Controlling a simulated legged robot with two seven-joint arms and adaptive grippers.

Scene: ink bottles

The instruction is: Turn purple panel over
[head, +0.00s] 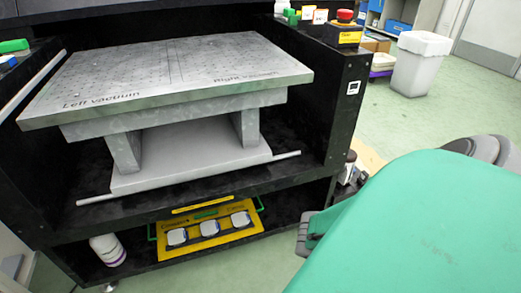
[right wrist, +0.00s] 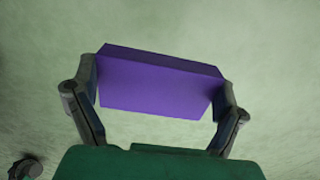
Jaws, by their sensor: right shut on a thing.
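The purple panel (right wrist: 160,84) shows in the right wrist view as a slab held across the space between the fingers of my right gripper (right wrist: 157,98). One finger is at each short end, and the gripper is shut on it. Behind the panel is only pale green floor. In the head view my green right arm fills the lower right and hides the panel. Only a dark part of the right gripper (head: 308,234) shows at the arm's left edge. My left gripper is in neither view.
A grey vacuum plate (head: 160,80) marked "Left vacuum" and "Right vacuum" sits in a black machine frame. Below, a yellow tray (head: 240,240) holds three white-topped items, with a white bottle (head: 108,250) to its left. A red button (head: 345,15) tops the right post. A white bin (head: 418,70) stands behind.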

